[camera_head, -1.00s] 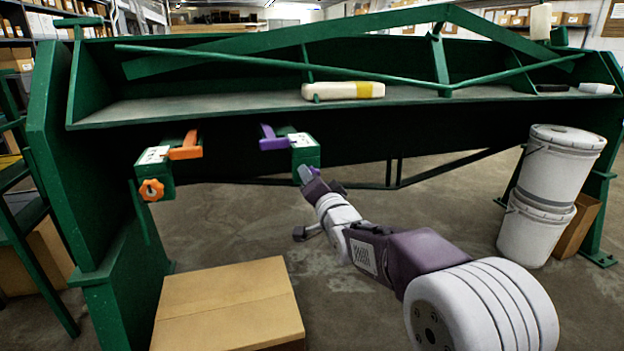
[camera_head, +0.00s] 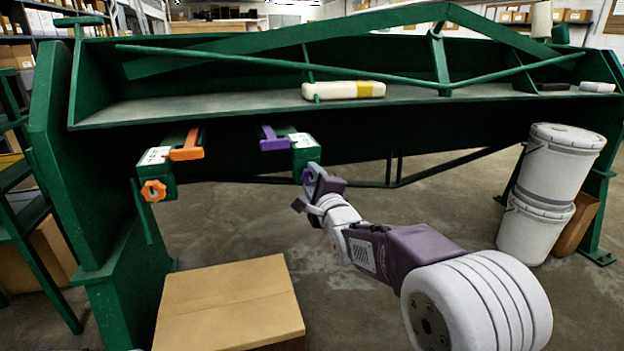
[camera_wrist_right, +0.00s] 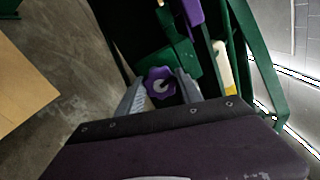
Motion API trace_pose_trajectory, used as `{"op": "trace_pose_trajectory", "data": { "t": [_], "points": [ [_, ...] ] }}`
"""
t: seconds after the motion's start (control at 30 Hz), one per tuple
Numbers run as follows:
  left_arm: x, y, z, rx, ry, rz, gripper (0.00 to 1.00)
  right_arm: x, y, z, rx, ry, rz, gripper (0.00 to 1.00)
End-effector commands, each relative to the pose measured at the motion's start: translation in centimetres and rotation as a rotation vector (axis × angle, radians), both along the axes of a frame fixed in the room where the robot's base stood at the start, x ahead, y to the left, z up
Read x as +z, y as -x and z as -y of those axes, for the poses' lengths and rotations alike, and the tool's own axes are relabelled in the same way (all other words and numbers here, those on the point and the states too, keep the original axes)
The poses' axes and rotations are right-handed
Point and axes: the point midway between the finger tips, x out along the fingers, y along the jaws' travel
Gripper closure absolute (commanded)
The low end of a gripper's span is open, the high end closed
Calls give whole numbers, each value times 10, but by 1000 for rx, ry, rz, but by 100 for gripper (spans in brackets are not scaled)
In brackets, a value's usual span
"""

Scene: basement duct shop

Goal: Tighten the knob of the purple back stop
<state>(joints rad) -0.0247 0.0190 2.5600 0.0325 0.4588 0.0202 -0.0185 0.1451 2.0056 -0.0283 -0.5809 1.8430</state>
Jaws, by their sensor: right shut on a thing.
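The purple back stop (camera_head: 273,139) sits under the front edge of the green machine, with a green block (camera_head: 305,151) at its right end. Its purple lobed knob (camera_wrist_right: 160,83) shows in the right wrist view, between the fingers of my right gripper (camera_wrist_right: 160,92). In the head view my right gripper (camera_head: 310,180) is at the front of the green block and hides most of the knob. The right gripper is shut on the knob. My left gripper is in neither view.
An orange back stop (camera_head: 187,149) with an orange knob (camera_head: 153,191) is to the left. A cardboard box (camera_head: 228,300) stands on the floor below. White buckets (camera_head: 562,155) are stacked at the right. A cream bottle (camera_head: 344,90) lies on the machine's shelf.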

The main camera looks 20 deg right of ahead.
Motion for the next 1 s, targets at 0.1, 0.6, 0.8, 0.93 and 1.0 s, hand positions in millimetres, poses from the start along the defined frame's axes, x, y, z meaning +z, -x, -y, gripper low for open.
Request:
{"op": "trace_pose_trajectory", "data": {
  "t": [0.1,0.6,0.8,0.93,1.0],
  "points": [
    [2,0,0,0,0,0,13,-2,0,0,0,-82,-8,98],
    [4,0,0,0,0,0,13,-2,0,0,-1,-278,-15,98],
    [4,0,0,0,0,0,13,-2,0,0,0,-292,-16,98],
    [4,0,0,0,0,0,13,-2,0,0,0,-293,-16,98],
    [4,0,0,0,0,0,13,-2,0,0,0,-293,-16,98]
  ]
}}
